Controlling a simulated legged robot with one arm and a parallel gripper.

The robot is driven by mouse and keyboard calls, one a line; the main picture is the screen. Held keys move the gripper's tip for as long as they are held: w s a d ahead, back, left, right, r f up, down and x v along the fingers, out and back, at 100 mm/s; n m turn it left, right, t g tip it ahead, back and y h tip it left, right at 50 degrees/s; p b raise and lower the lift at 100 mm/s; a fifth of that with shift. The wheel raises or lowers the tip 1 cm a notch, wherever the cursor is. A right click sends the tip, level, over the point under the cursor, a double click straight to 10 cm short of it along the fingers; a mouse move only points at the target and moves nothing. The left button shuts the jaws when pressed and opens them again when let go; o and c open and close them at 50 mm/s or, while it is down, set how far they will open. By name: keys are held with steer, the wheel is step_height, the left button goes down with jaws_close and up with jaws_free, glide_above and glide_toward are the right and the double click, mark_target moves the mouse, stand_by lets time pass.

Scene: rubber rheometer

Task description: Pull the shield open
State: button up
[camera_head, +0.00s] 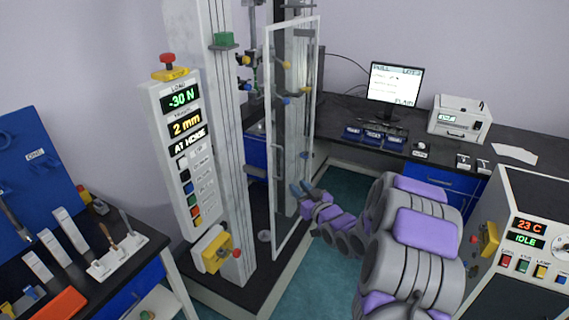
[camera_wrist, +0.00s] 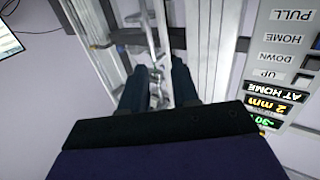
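The shield (camera_head: 292,120) is a tall clear panel in a thin white frame, standing upright at the test machine beside its pale column (camera_head: 225,130). A slim dark upright handle (camera_head: 277,150) shows near its left edge. My gripper (camera_head: 299,188) is at the lower right part of the shield, its fingertips overlapping the panel in the picture. I cannot tell if they touch it. In the wrist view two dark fingers (camera_wrist: 157,76) stand apart with a gap between them, and nothing is clearly held. Pale upright rails show just beyond the fingertips.
A control panel (camera_head: 183,150) reading AT HOME is on the machine's left. A bench with a monitor (camera_head: 394,88) and a printer (camera_head: 460,118) stands behind. An instrument cabinet (camera_head: 525,240) is at the right, a tool bench (camera_head: 70,260) at the left. Green floor lies between.

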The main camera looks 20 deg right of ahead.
steer(key=w+a, duration=0.1)
steer(key=w, duration=0.2)
steer(key=b, duration=0.1)
glide_toward(282, 164)
steer(key=w+d, duration=0.3)
steer(key=w+a, duration=0.1)
steer(key=w, duration=0.1)
steer(key=w+a+b, duration=0.1)
steer(key=w, duration=0.2)
steer(key=w+a, duration=0.1)
steer(key=w, duration=0.2)
steer(key=shift+f, duration=0.2)
steer(key=shift+d+r, duration=0.1)
steer(key=shift+d, duration=0.2)
steer(key=shift+s+a+r, duration=0.1)
steer(key=shift+a+r, duration=0.1)
steer(key=shift+a, duration=0.75)
steer(key=shift+c, duration=0.5)
steer(key=shift+a, duration=0.1)
steer(key=shift+c, duration=1.5)
steer(key=shift+d+f, duration=0.1)
steer(key=shift+d, duration=0.25)
jaws_close()
steer(key=shift+s+d, duration=0.15)
steer(key=shift+d, duration=0.05)
steer(key=shift+a, duration=0.1)
